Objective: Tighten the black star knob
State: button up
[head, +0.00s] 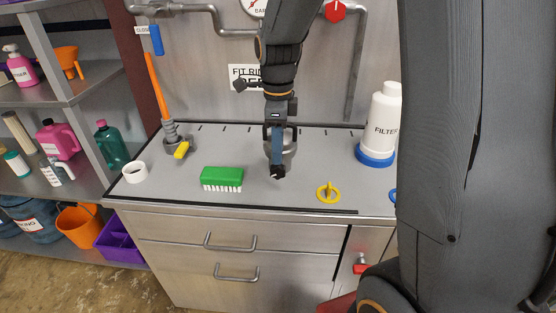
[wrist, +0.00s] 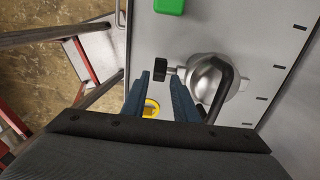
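The black star knob (head: 277,172) sticks out toward the front from a silver rounded housing (head: 289,150) on the grey counter. In the wrist view the knob (wrist: 162,74) shows on a short shaft at the left of the silver housing (wrist: 206,80), which has a dark curved handle. My gripper (head: 277,168) points down over the knob, its blue fingers hiding part of the housing. In the wrist view my gripper (wrist: 159,75) is open, with the knob appearing between its fingertips. I cannot tell whether either finger touches it or whether the fingertips reach its height.
A green brush (head: 221,178) lies left of the knob and a yellow ring piece (head: 327,192) lies right. A white filter bottle (head: 383,122) on a blue base stands at the right. A white tape roll (head: 135,172) and an orange-handled fitting (head: 168,120) stand at the left.

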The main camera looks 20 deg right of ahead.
aim_at(277, 171)
jog(key=shift+f+p, duration=0.6)
jog(key=shift+f, duration=2.2)
grip_shut()
